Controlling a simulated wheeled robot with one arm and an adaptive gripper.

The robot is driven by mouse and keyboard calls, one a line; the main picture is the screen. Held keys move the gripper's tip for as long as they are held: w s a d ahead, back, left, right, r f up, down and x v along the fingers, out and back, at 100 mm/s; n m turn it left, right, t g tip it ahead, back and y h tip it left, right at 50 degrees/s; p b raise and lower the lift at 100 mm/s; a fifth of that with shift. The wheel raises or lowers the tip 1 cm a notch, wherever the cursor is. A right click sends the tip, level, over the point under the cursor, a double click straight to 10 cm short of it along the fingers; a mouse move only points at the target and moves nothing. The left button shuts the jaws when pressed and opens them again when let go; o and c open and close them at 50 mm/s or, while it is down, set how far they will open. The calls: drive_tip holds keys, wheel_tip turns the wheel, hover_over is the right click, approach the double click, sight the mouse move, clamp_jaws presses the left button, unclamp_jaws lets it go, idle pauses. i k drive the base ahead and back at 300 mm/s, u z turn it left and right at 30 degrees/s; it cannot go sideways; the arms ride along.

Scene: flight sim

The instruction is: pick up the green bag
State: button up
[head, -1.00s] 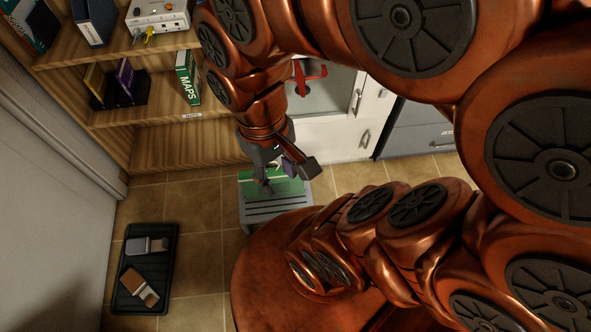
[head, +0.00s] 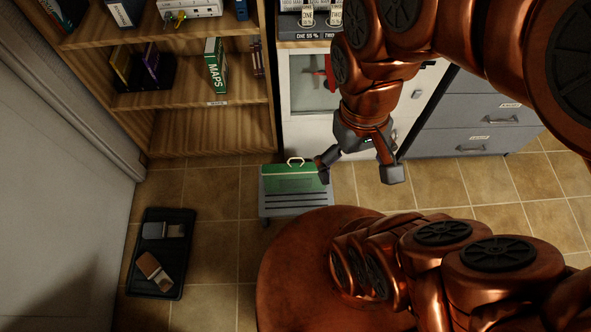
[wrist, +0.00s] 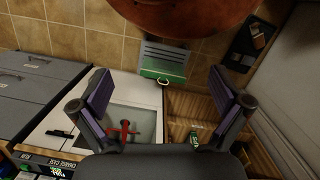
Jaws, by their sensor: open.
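The green bag (head: 289,178) has a light handle on top and stands on a small grey slatted stand (head: 296,204) on the tiled floor. In the wrist view the green bag (wrist: 162,72) shows beyond the fingers, near the upper middle, on the grey stand (wrist: 165,52). My gripper (head: 357,176) is open and empty. In the head view it is to the right of the bag, with one finger overlapping the bag's right end in the picture. In the wrist view its fingers (wrist: 160,95) are wide apart, with nothing between them.
A wooden shelf (head: 215,130) with a MAPS binder (head: 215,64) stands behind at left. A white cabinet (head: 305,130) and grey drawers (head: 470,125) stand behind at right. A black tray (head: 162,283) with shoes lies on the floor at left. Tiles between tray and stand are clear.

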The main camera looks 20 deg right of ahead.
sight(287, 177)
drive_tip(key=u, duration=0.75)
drive_tip(key=k, duration=0.45)
drive_tip(key=u, duration=0.1)
